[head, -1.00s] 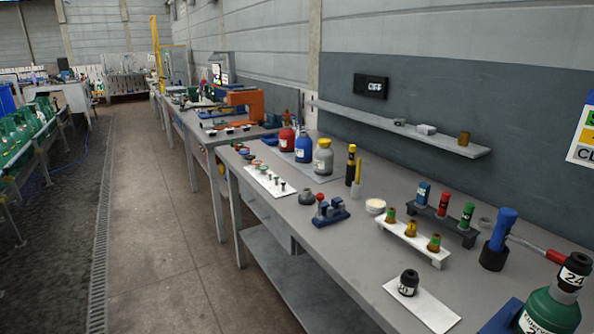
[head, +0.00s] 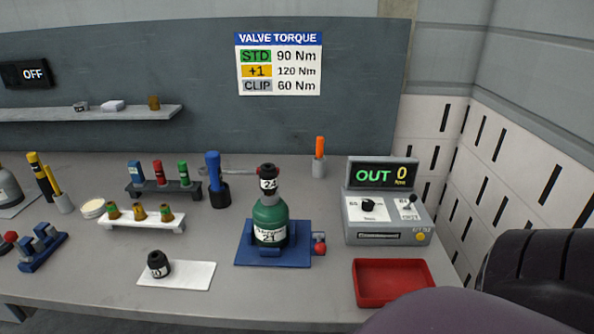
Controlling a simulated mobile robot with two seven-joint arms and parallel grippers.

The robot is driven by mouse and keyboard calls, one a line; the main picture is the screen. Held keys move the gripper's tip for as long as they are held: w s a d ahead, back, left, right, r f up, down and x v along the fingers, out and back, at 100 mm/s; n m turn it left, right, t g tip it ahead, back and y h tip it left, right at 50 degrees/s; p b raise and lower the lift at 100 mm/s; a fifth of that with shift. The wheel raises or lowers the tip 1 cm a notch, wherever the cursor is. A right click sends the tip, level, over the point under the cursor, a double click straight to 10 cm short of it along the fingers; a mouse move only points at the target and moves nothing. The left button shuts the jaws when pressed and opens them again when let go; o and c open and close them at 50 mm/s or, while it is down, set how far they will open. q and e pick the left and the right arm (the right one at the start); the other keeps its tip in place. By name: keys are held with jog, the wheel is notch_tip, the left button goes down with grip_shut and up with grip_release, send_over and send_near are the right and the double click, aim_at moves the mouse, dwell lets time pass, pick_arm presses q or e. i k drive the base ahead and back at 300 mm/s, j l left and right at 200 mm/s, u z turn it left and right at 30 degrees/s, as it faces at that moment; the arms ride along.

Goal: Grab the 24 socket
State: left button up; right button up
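The black socket marked 24 (head: 268,184) sits upright on top of a green cylinder (head: 270,222) with a grey neck. The cylinder has a white label and stands in a blue holder (head: 245,250) on the workbench. A second black socket (head: 158,264), its number hard to read, stands on a white plate (head: 195,274) to the left. Neither of my grippers shows, so their state is hidden. Dark rounded parts at the lower right are probably my own arm.
A torque box (head: 390,232) reading OUT 0 stands right of the cylinder, with a red tray (head: 364,290) in front. A blue-handled tool in a black cup (head: 218,194) and racks of small coloured parts stand left. The bench (head: 330,305) is clear in front of the cylinder.

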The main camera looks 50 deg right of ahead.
aim_at(269, 176)
jog(key=i+z, duration=0.1)
jog(key=z, duration=0.35)
jog(key=i+j+z, duration=0.1)
jog(key=z, duration=0.3)
jog(key=i+j+z, duration=0.1)
jog(key=z, duration=0.35)
jog(key=j+z, duration=0.25)
jog(key=z, duration=0.15)
jog(key=k+j+u, duration=0.1)
jog(key=j, duration=0.25)
jog(key=k+j+u, duration=0.1)
jog(key=j, duration=0.25)
jog(key=k+j+u, duration=0.1)
jog(key=j, duration=0.25)
jog(key=k+j+u, duration=0.1)
jog(key=j, duration=0.25)
